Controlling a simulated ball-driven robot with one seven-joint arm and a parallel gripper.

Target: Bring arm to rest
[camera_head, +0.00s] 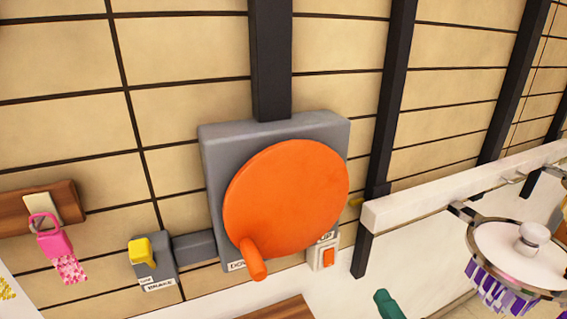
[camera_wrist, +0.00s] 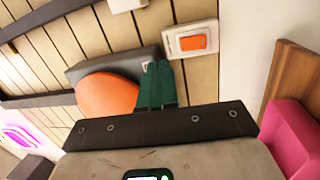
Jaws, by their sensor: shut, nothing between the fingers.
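My gripper (camera_wrist: 157,85) shows in the wrist view as two dark green fingers pressed together, with nothing between them. The fingers overlap the lower right part of a grey box and sit just right of an orange disc (camera_wrist: 106,94). They are below and left of a white switch plate with an orange rocker (camera_wrist: 192,43). In the head view, a green tip, likely my gripper (camera_head: 388,304), shows at the bottom edge, right of the disc. The rest of my arm is out of that view.
In the head view, a large orange wheel with a handle (camera_head: 287,195) is on a grey wall box (camera_head: 225,150). A yellow-handled brake switch (camera_head: 142,253) is left of it.

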